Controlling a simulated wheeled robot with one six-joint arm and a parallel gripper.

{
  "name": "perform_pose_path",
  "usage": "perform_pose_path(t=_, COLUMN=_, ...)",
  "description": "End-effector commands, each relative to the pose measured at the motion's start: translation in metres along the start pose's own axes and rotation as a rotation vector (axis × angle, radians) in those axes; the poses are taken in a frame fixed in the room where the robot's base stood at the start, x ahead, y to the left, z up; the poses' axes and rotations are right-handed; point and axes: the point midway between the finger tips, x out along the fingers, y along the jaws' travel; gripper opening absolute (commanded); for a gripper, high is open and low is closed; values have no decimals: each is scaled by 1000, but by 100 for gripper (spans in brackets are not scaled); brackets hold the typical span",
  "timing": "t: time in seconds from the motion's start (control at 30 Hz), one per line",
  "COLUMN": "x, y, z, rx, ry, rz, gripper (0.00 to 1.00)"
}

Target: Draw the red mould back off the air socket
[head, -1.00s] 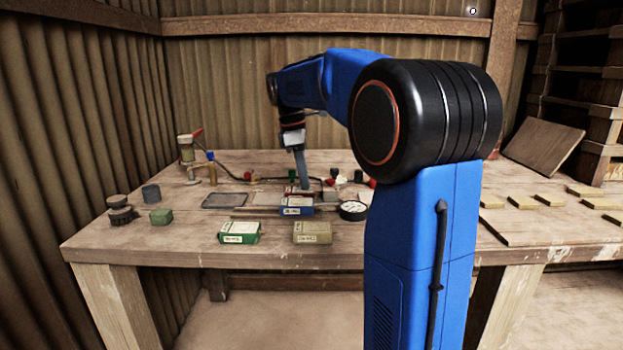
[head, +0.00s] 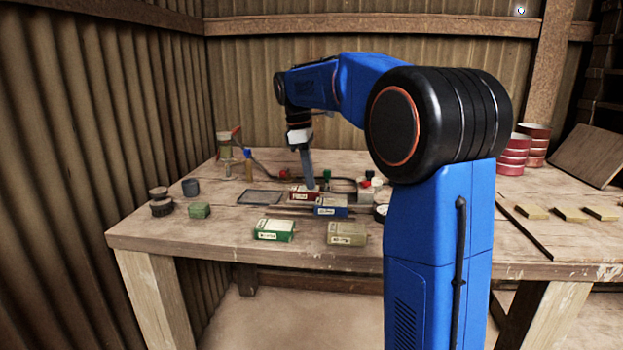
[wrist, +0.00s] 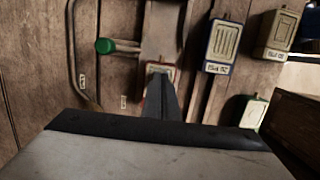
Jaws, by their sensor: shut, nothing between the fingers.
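The red mould (head: 303,193), a small box with a pale label, lies on the workbench just left of and behind the blue mould (head: 331,205). My gripper (head: 310,187) points down at it, fingers shut with nothing between them. In the wrist view the finger (wrist: 165,92) covers part of the red mould (wrist: 153,70); only its pale top and a red edge show. Contact between the fingertips and the mould cannot be told. A green knob (wrist: 105,46) stands left of the mould in the wrist view. I cannot clearly make out the air socket.
A green mould (head: 274,231) and a tan mould (head: 347,234) lie near the bench's front. A dark tray (head: 260,197) lies left of the red mould. A round gauge (head: 381,211) is partly hidden by my arm.

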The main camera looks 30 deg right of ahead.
Motion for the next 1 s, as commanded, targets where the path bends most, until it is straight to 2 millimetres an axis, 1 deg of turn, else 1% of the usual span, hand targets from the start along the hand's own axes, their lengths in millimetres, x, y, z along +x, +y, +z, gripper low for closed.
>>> perform_pose_path(t=0.23, x=-6, y=-1, z=-1, rx=-2, ry=-1, rz=-2, gripper=0)
perform_pose_path(t=0.37, x=-9, y=-4, z=-12, rx=-5, ry=-1, rz=-6, gripper=0)
perform_pose_path(t=0.47, x=-11, y=-3, z=-27, rx=-6, ry=-1, rz=-6, gripper=0)
perform_pose_path(t=0.7, x=-20, y=-3, z=-74, rx=-6, ry=-1, rz=-3, gripper=0)
perform_pose_path(t=0.8, x=-24, y=-3, z=-91, rx=-5, ry=-1, rz=-4, gripper=0)
perform_pose_path(t=0.9, x=-26, y=-4, z=-105, rx=-4, ry=-1, rz=-3, gripper=0)
perform_pose_path(t=1.0, x=-28, y=-3, z=-115, rx=-3, ry=-1, rz=-3, gripper=0)
